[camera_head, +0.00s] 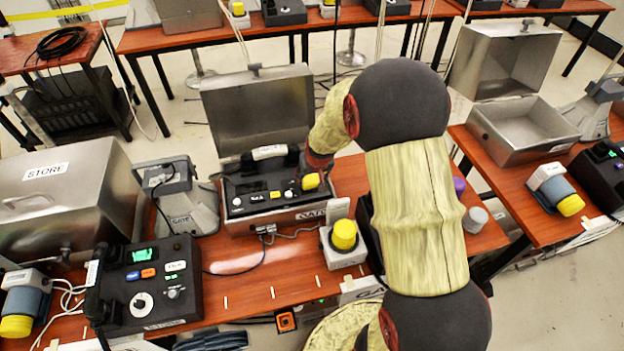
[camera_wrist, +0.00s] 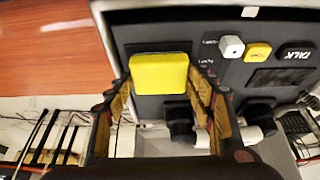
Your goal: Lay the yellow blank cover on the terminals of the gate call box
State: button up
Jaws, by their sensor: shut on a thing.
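The gate call box (camera_head: 285,215) is a metal case with its lid (camera_head: 258,110) open at the middle of the table. Its dark panel (camera_head: 265,183) faces up and also shows in the wrist view (camera_wrist: 140,27). My gripper (camera_wrist: 160,95) is shut on the yellow blank cover (camera_wrist: 160,73), which sits between the fingertips over the panel. In the head view the cover (camera_head: 311,181) is at the panel's right end. I cannot tell whether it touches the panel. The terminals are not clearly visible. A TALK key (camera_wrist: 296,54), a yellow key (camera_wrist: 258,52) and a white key (camera_wrist: 231,46) show beside it.
A yellow-topped white block (camera_head: 343,240) stands just in front of the box. A grey device (camera_head: 180,200) stands left of it, with a closed STORE case (camera_head: 65,205) and a black phone (camera_head: 150,285) further left. The open lid rises behind the panel. Cables lie on the table.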

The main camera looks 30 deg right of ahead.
jog(key=shift+f, duration=0.2)
jog(key=o, duration=0.7)
jog(key=shift+f, duration=0.1)
jog(key=o, duration=0.4)
jog(key=shift+o, duration=0.3)
